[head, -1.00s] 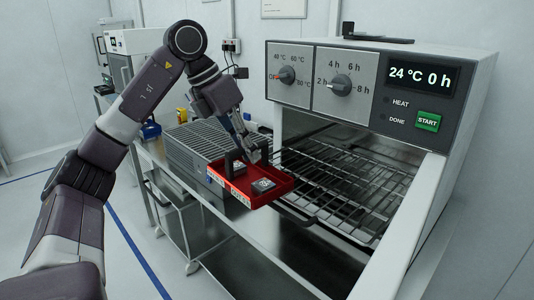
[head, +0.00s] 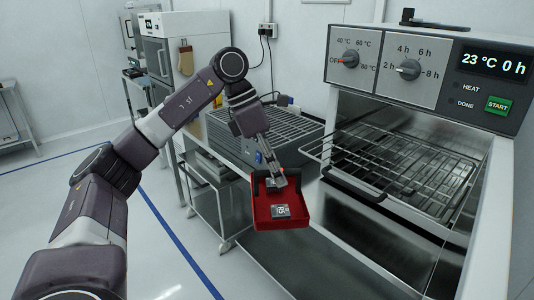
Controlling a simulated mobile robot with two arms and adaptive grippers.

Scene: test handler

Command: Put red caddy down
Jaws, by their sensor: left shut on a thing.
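The red caddy (head: 261,207) is a shallow tray with a dark upright handle, in the middle of the head view. A small dark module with a pale label (head: 282,211) lies in it, and another dark piece shows partly under the fingers. My left gripper (head: 277,177) points down and is shut on the caddy's handle, which the fingers partly hide. The caddy appears held up near the bench's front edge, left of the oven rack. Whether it touches anything below cannot be told. My right gripper is not in view.
The oven (head: 425,75) stands open at right, with its wire rack (head: 395,165) pulled partly out and a dark handle bar at its front. A grey ribbed unit (head: 285,130) sits on the bench behind the caddy. A cart (head: 212,190) stands below left. Open floor lies at left.

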